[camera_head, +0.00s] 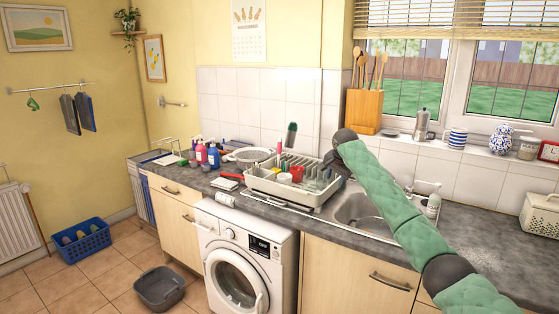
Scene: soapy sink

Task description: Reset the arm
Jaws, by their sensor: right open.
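My right arm, in green padded sleeving with dark joints, reaches in from the lower right across the sink. My right gripper (331,168) is small and dark at its far end, at the right end of the dish rack (289,196). It is open, and I see nothing held in it. I cannot tell whether it touches the rack or the things in it. My arm hides part of the sink (352,212) and the counter behind. My left gripper is not in view.
The white rack holds a red mug (297,173) and other dishes. Bottles (213,156) stand to its left. A utensil block (363,111) and moka pot (421,125) stand on the windowsill. A washing machine (246,262) is below. The right counter (480,238) is mostly clear.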

